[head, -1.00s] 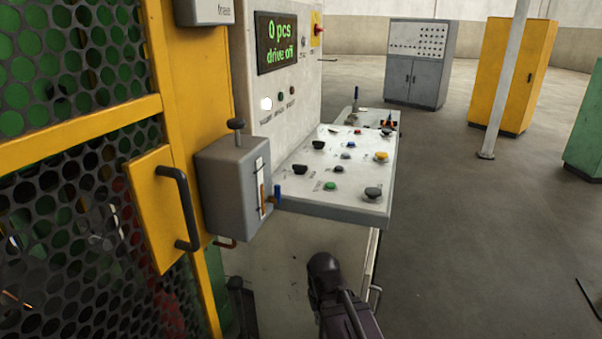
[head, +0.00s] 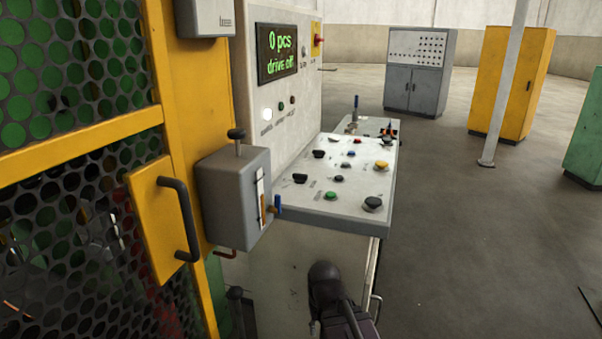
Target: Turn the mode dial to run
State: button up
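The control desk (head: 326,216) has a sloped light-grey panel with several black knobs and coloured buttons. Black knobs show at the front left (head: 300,178), the back left (head: 319,154) and the front right (head: 373,203). The labels are too small to read, so I cannot tell which knob is the mode dial. The display (head: 277,50) above reads "0 pcs" and "drive off". Part of my arm shows at the bottom centre, below and in front of the desk. My gripper's fingers are not visible, and nothing of mine touches the panel.
A grey lever box (head: 235,200) juts out left of the desk. A yellow-framed mesh guard with a black handle (head: 182,220) fills the left side. A grey cabinet (head: 419,75), yellow cabinet (head: 512,80) and pale post (head: 505,85) stand behind. The floor at right is mostly clear.

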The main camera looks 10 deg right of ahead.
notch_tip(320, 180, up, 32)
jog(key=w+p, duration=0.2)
jog(key=p, duration=2.9)
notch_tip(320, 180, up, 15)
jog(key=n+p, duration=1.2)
jog(key=p, duration=0.4)
send_over(300, 174)
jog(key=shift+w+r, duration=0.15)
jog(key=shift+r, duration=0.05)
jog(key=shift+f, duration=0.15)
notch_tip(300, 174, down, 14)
jog(key=b, duration=1.3)
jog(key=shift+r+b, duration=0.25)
jog(key=shift+b, duration=0.15)
